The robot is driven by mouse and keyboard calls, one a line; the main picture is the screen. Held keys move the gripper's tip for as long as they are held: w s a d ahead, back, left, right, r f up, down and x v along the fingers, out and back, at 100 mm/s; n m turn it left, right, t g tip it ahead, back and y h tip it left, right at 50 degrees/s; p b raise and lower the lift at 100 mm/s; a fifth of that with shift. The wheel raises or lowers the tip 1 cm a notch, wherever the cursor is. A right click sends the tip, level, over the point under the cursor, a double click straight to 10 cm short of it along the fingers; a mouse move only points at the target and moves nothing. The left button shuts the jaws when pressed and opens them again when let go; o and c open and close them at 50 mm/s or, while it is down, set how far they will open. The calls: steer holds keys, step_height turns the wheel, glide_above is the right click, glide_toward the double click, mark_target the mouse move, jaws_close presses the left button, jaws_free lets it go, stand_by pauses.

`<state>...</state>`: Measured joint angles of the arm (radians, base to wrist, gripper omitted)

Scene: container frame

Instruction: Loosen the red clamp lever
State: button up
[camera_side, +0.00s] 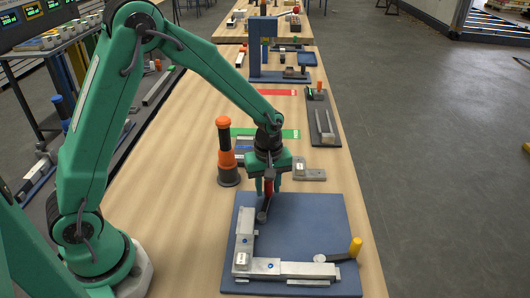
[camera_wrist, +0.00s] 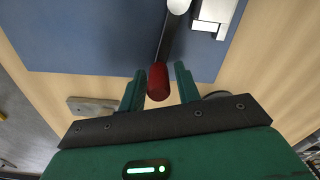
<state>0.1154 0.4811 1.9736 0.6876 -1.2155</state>
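The red clamp lever's grip (camera_wrist: 158,84) sits between the two fingers of my gripper (camera_wrist: 160,70) in the wrist view. Narrow gaps show on both sides of the grip, so the fingers appear open around it. A dark lever arm (camera_wrist: 168,38) runs from the grip to a silver pivot (camera_wrist: 179,5) at the top edge. In the side view my gripper (camera_side: 269,188) points down over the far left part of the blue plate (camera_side: 315,222). The red grip (camera_side: 268,187) shows partly between the fingers, with the dark arm below it.
Metal fixture bars (camera_side: 290,268) line the plate's left and near edges. An orange-and-black post (camera_side: 226,155) stands close left of my gripper. A grey metal part (camera_side: 310,174) lies just behind the plate.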

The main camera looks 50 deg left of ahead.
steer(key=shift+o, duration=0.6)
step_height(320, 180, up, 7)
steer(key=shift+r, duration=0.4)
stand_by(0.3)
